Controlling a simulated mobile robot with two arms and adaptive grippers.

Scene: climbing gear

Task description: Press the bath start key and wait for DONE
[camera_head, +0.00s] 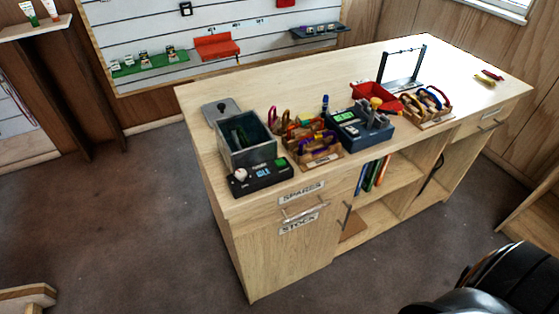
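The bath is a grey open-topped tank (262,156) near the left front corner of the wooden counter. Something dark green shows inside it. A dark control box (277,181) sits at its front, with a small green display (262,173) that seems to read IDLE. A round whitish knob or key (240,174) stands on the left of that box; I cannot tell if it is the start key. A flat grey lid (222,109) lies behind the tank. Neither of my grippers is in view.
The wooden counter (290,75) also carries wooden racks (318,161) of coloured gear, a blue-grey device (350,134), a red tray (368,94) and a dark metal frame (402,83). Its back left top is bare. Open floor (130,225) lies left of the counter.

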